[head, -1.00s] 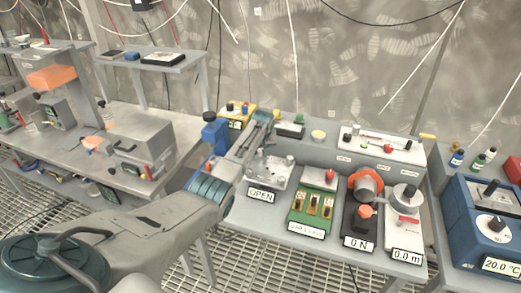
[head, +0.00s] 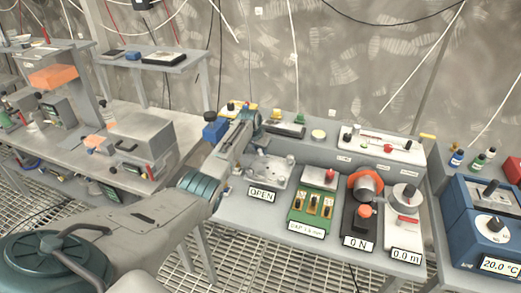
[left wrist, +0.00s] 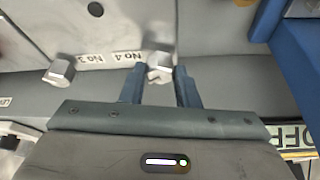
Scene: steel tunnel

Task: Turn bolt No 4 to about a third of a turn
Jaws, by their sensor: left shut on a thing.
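Bolt No 4 (left wrist: 159,68) is a silver hex head on a grey plate (left wrist: 110,25) in the left wrist view. Its label No 4 (left wrist: 125,57) reads upside down there. My left gripper (left wrist: 161,74) has one finger on each side of the bolt head and is shut on it. Bolt No 3 (left wrist: 60,72) stands apart to the left, outside the fingers. In the head view my left arm reaches over the left end of the workbench, and I cannot make out the fingertips clearly. My right gripper is in neither view.
To the right of my arm stand a plate marked OPEN (head: 262,194), a green box (head: 316,203), a black unit with an orange-red ring (head: 367,186) and a 0.0 m unit (head: 404,222). A blue frame (left wrist: 292,55) is close on the gripper's right in the wrist view.

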